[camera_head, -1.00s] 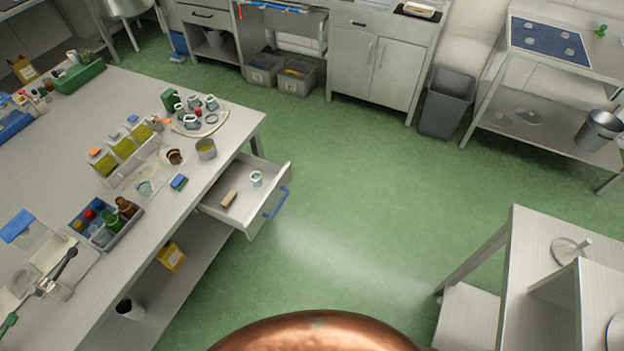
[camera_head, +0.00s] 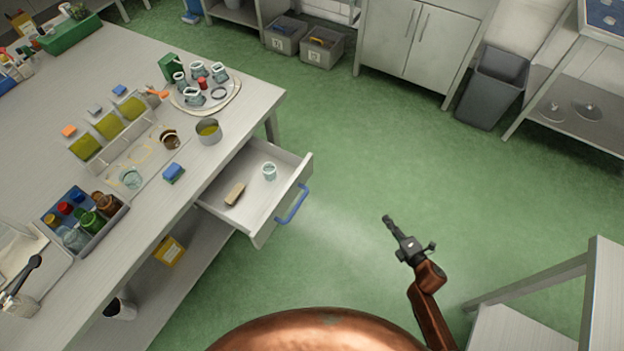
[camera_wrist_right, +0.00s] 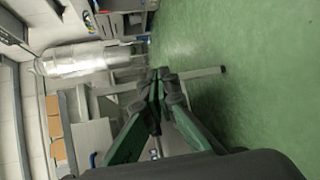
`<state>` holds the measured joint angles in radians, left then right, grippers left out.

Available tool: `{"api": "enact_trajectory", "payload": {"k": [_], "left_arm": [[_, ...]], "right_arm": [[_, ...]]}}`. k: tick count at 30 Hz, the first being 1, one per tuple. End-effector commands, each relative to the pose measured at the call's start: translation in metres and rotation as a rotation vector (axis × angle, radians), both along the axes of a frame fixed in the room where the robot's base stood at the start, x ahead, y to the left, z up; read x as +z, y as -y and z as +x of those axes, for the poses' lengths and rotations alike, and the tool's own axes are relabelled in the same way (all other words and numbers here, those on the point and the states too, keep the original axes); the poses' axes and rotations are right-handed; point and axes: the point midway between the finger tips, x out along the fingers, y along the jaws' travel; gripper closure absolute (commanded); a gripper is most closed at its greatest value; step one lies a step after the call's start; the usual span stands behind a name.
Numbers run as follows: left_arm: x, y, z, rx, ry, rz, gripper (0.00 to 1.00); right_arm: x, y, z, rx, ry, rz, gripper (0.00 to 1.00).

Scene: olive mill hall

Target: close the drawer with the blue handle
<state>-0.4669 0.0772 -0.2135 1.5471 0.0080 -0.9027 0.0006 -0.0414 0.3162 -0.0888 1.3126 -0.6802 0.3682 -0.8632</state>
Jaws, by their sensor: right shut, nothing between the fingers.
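The drawer (camera_head: 258,193) is pulled out from the long work table and stands open. Its blue handle (camera_head: 292,204) is on the front panel, facing right. A brown block (camera_head: 235,194) and a small pale jar (camera_head: 269,171) are inside it. My right gripper (camera_head: 388,220) is over the green floor, to the right of the handle and clearly apart from it. Its fingers are shut and empty, and they also show in the right wrist view (camera_wrist_right: 158,75). My left gripper is not in view.
The work table (camera_head: 245,95) carries a round tray (camera_head: 232,98) with small jars, a metal pot (camera_head: 208,133) and a bottle crate (camera_head: 118,215). A grey bin (camera_head: 493,88) stands at the back right. A pale table (camera_head: 605,300) stands at lower right. Green floor between is clear.

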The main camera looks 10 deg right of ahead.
Motion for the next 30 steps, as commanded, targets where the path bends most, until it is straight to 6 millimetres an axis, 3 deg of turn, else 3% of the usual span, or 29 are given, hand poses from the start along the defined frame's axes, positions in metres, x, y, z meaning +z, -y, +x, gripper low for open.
{"api": "enact_trajectory", "payload": {"k": [1, 3, 6, 9, 12, 18, 23, 30], "left_arm": [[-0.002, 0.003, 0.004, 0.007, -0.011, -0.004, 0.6], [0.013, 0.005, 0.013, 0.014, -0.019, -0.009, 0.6], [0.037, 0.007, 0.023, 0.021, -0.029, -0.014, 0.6], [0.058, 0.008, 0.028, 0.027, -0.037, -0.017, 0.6], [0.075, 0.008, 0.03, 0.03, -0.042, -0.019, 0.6], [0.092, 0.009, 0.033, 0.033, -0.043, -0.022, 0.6], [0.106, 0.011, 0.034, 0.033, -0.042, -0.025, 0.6], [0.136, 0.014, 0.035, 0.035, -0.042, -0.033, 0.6]], "right_arm": [[0.024, -0.022, 0.022, 0.123, 0.137, -0.135, 1.0], [0.073, -0.055, 0.038, 0.277, 0.333, -0.328, 1.0], [0.125, -0.099, 0.041, 0.455, 0.584, -0.578, 1.0], [0.158, -0.133, 0.032, 0.58, 0.784, -0.78, 1.0], [0.175, -0.154, 0.022, 0.659, 0.919, -0.915, 1.0], [0.188, -0.174, 0.017, 0.71, 1.017, -1.015, 1.0], [0.189, -0.192, 0.031, 0.709, 1.019, -1.015, 1.0], [0.189, -0.232, 0.06, 0.708, 1.018, -1.012, 1.0]]}}
